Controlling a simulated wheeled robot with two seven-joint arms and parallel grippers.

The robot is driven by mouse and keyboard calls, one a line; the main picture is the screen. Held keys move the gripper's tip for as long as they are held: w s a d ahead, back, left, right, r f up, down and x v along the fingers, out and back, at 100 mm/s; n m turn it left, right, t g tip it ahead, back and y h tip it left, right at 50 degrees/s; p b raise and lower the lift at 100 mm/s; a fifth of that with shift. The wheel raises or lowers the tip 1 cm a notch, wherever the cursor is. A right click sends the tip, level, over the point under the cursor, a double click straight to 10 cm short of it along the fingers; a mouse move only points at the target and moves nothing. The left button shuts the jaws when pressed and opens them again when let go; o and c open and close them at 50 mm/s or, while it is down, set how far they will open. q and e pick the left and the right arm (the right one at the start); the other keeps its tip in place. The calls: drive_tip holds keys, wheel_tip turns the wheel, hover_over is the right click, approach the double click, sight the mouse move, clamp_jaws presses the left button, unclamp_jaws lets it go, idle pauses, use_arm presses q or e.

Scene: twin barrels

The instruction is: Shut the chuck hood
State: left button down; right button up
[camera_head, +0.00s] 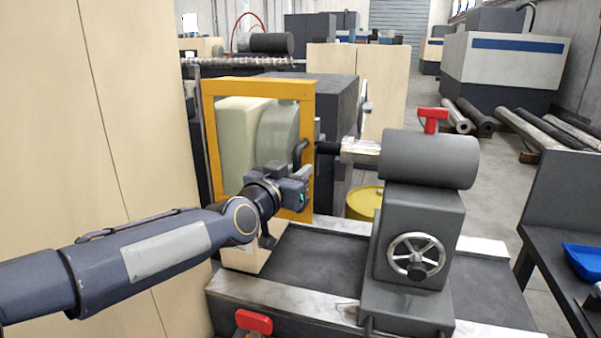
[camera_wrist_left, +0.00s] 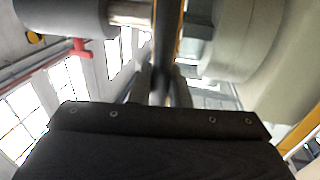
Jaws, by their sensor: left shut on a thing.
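The chuck hood (camera_head: 210,130) is a yellow frame with a clear window, standing upright in front of the pale headstock and the grey round chuck (camera_head: 278,135). A dark handle (camera_head: 299,150) sits on its right side. My left gripper (camera_head: 305,175) is at the hood's right edge, by this handle. In the left wrist view, its two fingers (camera_wrist_left: 163,88) are closed on a dark bar, which looks like the handle; the yellow frame edge runs beside it. The fingertips are small and partly hidden in the head view. My right gripper is not in view.
A grey tailstock (camera_head: 425,215) with a handwheel (camera_head: 416,257) and a red-handled lever (camera_head: 430,118) stands right of the hood. The lathe bed (camera_head: 320,262) lies below. A tan panel (camera_head: 130,120) stands left. A yellow drum (camera_head: 363,200) is behind the bed.

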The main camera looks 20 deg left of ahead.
use_arm(q)
drive_tip(key=c, duration=1.4)
unclamp_jaws()
drive_tip(key=shift+c, duration=0.2)
drive_tip(key=b+v, duration=0.3)
drive_tip(key=v, duration=0.4)
drive_tip(key=shift+s, duration=0.35)
drive_tip(key=shift+a, duration=0.1)
